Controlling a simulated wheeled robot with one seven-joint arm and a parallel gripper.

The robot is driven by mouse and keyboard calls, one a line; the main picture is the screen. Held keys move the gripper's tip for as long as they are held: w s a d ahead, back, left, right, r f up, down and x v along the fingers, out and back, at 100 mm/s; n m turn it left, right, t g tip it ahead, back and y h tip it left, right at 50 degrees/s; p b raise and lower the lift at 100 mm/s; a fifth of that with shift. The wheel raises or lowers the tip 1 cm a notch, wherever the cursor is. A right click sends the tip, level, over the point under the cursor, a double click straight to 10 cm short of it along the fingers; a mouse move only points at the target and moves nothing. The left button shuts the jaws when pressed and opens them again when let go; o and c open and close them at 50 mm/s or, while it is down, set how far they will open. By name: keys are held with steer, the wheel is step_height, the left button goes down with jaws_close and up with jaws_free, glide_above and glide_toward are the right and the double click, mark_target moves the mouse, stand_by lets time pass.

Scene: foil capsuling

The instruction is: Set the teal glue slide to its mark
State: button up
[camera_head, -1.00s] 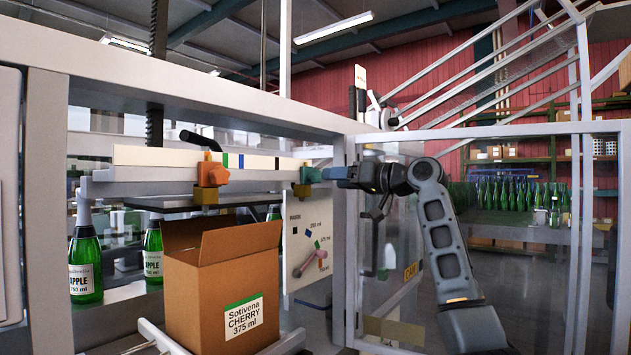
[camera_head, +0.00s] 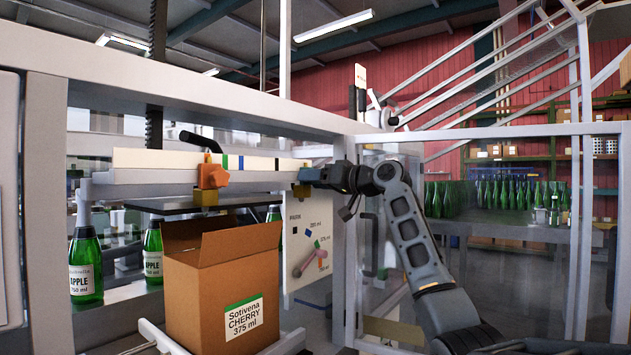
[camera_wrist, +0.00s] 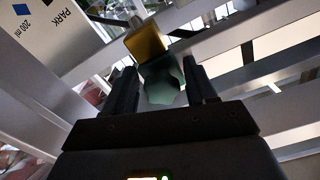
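The teal glue slide sits at the right end of the rail (camera_head: 140,190), with its yellow block (camera_head: 302,190) hanging below. A narrow gap seems to show at the left finger, so the gripper looks open around the knob. A white scale strip (camera_head: 180,159) above the rail carries green, blue and black marks, all left of the teal slide.
An orange slide (camera_head: 212,176) is on the same rail, further left. An open carton labelled CHERRY 375 ml (camera_head: 215,285) stands below. A white legend panel (camera_head: 300,270) with coloured squares hangs under the teal slide. A clear guard door (camera_head: 480,290) is at the right.

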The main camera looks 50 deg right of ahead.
mark_target(276, 179)
steer(key=c, duration=0.9)
steer(key=a+p, duration=0.1)
steer(key=a, duration=0.9)
steer(key=shift+a+r+p, duration=0.1)
steer(key=shift+p, duration=0.3)
steer(key=shift+c, duration=0.2)
steer(key=o, duration=1.1)
steer(key=shift+o, duration=0.2)
steer(key=shift+s, duration=0.15)
steer(key=s, duration=0.7)
steer(key=shift+s+b, duration=0.3)
steer(key=shift+b, duration=0.15)
